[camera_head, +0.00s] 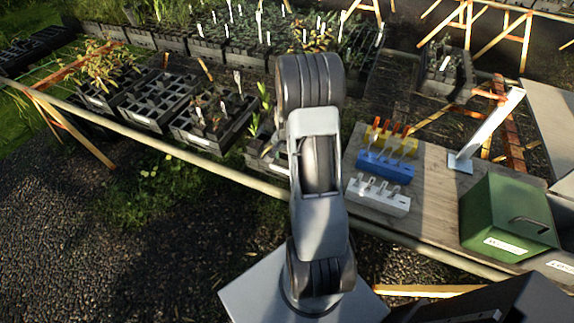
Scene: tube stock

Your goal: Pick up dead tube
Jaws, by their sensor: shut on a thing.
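My arm rises through the middle of the view, and its links hide what is behind them. My gripper does not show; it is hidden behind the arm. Black trays of plant tubes stand on the bench left of the arm. One tray (213,135) holds sparse reddish-brown, dry-looking plants (208,106) and white labels. A tray (262,160) partly behind my arm has a green plant (262,112). I cannot tell which tube is the dead one, or see what my gripper holds.
On the wooden board (432,200) at right stand a yellow block (375,140), a blue block (385,163), a white block (378,198), a pale slanted post (490,125) and a green labelled box (508,220). A mostly empty tray (150,100) and densely planted trays (235,45) lie left and behind.

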